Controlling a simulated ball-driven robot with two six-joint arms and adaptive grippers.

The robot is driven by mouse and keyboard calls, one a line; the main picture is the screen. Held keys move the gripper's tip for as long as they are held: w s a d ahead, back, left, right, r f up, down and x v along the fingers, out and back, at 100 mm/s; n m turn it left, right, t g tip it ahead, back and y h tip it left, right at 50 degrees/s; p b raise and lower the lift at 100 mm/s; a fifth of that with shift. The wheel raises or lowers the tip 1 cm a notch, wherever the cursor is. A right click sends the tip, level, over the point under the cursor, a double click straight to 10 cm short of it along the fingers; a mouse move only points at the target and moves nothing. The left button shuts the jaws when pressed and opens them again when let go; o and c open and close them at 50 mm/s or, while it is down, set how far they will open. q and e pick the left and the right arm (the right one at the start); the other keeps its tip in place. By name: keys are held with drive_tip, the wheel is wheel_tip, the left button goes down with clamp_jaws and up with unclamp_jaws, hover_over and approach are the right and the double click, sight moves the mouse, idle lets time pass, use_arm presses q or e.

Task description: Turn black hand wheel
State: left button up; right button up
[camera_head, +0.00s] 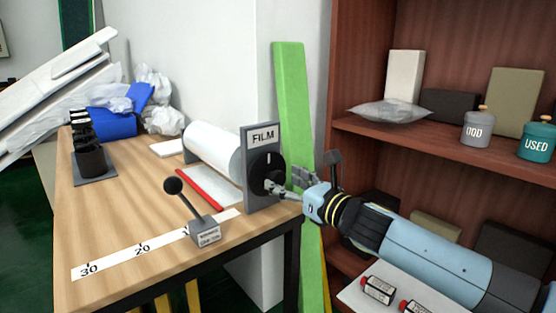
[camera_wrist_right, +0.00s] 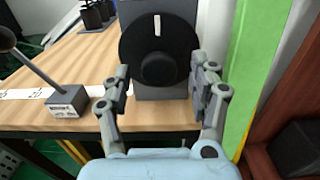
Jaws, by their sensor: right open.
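The black hand wheel (camera_head: 264,165) is mounted on the grey plate labelled FILM (camera_head: 262,138) at the right end of the table. In the right wrist view the wheel (camera_wrist_right: 135,45) is a black disc with a white mark near its top and a round black knob (camera_wrist_right: 158,69) at its middle. My right gripper (camera_head: 276,184) is in front of the wheel, with its fingers partly overlapping it in the head view. In the wrist view the right gripper (camera_wrist_right: 160,92) is open, with one finger on each side of the knob. My left gripper is not in view.
A white film roll (camera_head: 212,150) lies behind the plate. A lever with a black ball (camera_head: 173,185) stands on the table (camera_head: 115,215) to the left. A green board (camera_head: 290,120) and a brown shelf (camera_head: 345,60) stand behind and to the right.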

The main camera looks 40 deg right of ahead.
sight(280, 179)
drive_tip(key=shift+w+a+p, duration=0.15)
drive_tip(key=shift+w+p, duration=0.5)
drive_tip(key=shift+w, duration=0.95)
drive_tip(key=shift+f, duration=0.1)
drive_tip(key=c, duration=1.2)
drive_tip(key=shift+o, duration=0.2)
